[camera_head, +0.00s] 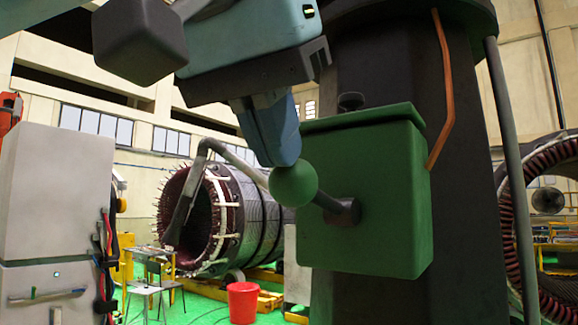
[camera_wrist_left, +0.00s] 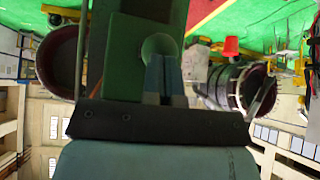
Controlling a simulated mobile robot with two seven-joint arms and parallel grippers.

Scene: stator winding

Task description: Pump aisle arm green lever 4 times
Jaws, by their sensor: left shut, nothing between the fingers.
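The green lever knob (camera_head: 293,185) is a ball on the end of a short dark rod. The rod comes out of a round boss on the front of a green box (camera_head: 375,205), which is fixed to a dark column. My left gripper (camera_head: 286,160) comes down from above. Its blue fingers are shut and empty, with the tips at the top of the knob; I cannot tell whether they touch it. In the left wrist view the shut fingers (camera_wrist_left: 165,65) point at the knob (camera_wrist_left: 159,46), which partly shows beyond the tips. My right gripper is not in view.
A dark column (camera_head: 460,180) with an orange cable stands behind the box. A bent grey bar (camera_head: 230,150) reaches left from near the knob. Large stators (camera_head: 225,215) stand behind, with a red bucket (camera_head: 243,302) on the green floor. A grey cabinet (camera_head: 55,200) is at left.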

